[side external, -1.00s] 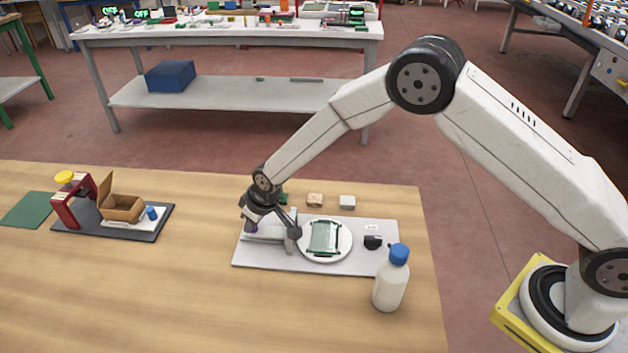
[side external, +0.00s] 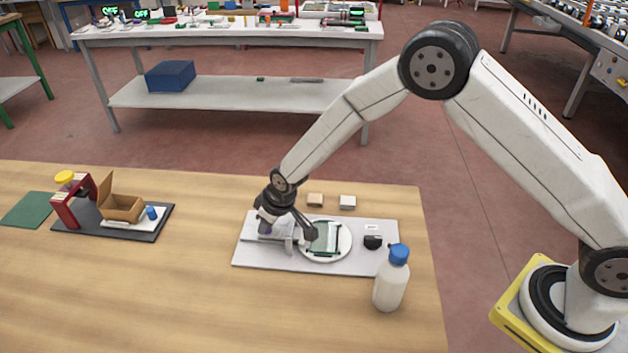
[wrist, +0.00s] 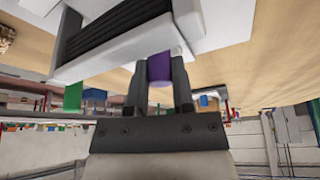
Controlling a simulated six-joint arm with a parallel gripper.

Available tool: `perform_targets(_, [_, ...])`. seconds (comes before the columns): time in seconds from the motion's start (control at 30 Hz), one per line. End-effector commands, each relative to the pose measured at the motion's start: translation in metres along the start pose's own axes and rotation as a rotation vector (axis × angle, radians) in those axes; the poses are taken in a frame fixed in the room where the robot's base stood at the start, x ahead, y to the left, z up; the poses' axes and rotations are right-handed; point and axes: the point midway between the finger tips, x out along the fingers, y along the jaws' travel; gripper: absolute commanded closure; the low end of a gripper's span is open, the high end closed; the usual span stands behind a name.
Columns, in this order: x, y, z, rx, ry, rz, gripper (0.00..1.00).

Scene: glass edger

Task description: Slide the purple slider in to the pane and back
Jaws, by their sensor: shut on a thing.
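The purple slider (wrist: 160,68) sits between the two fingers of my gripper (wrist: 158,85) in the wrist view, and the gripper is shut on it. In the side view my gripper (side external: 267,228) is low over the left part of the grey base plate (side external: 250,262), and the slider is mostly hidden by it. The glass pane (side external: 324,237) lies on the round white turntable (side external: 343,250), just right of the gripper. A pale upright piece (side external: 289,246) stands between the gripper and the turntable; I cannot tell whether it touches the pane.
A white bottle with a blue cap (side external: 390,280) stands at the plate's front right corner. A black knob (side external: 373,242) is on the plate's right.

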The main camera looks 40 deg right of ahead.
Motion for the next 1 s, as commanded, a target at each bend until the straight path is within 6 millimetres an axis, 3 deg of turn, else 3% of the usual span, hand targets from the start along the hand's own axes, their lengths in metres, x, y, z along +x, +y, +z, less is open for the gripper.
perform_targets(0.13, [-0.0042,0.0050,0.0101,0.003,-0.001,0.002,1.00])
perform_targets(0.47, [-0.0052,0.0066,0.0137,0.002,-0.005,0.003,1.00])
perform_targets(0.5, [-0.0052,0.0067,0.0139,0.002,-0.006,0.003,0.64])
perform_targets(0.6, [-0.0052,0.0067,0.0134,0.003,-0.005,0.003,0.35])
perform_targets(1.0, [-0.0063,0.0053,0.0118,0.001,-0.001,0.002,0.35])
